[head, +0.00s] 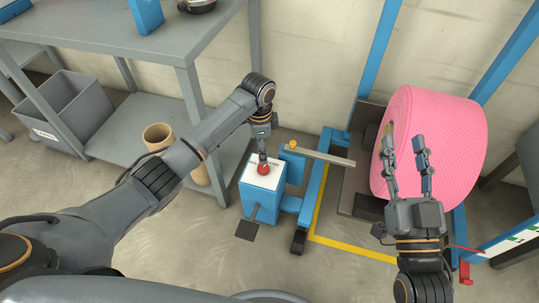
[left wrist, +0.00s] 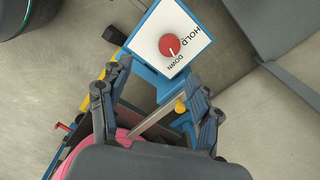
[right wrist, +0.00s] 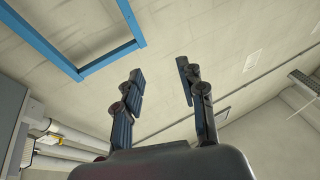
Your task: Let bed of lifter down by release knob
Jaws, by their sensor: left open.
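The red release knob (head: 263,169) sits on the white top of the blue lifter box (head: 262,190). In the left wrist view the knob (left wrist: 173,46) lies beyond the fingertips, beside the labels HOLD and DOWN. A pale mark on it is at the DOWN side. My left gripper (left wrist: 152,80) is open and empty; in the head view it points down just above the knob, and contact cannot be told. The lifter's dark bed (head: 345,190) is beside a large pink roll (head: 445,150); their contact is partly hidden. My right gripper (head: 406,142) is open and empty in front of the roll.
A grey shelf (head: 95,50) at the left holds a grey bin (head: 65,110) and brown tubes (head: 157,137). A yellow floor line (head: 350,248) edges the lifter. Blue posts (head: 380,45) stand behind.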

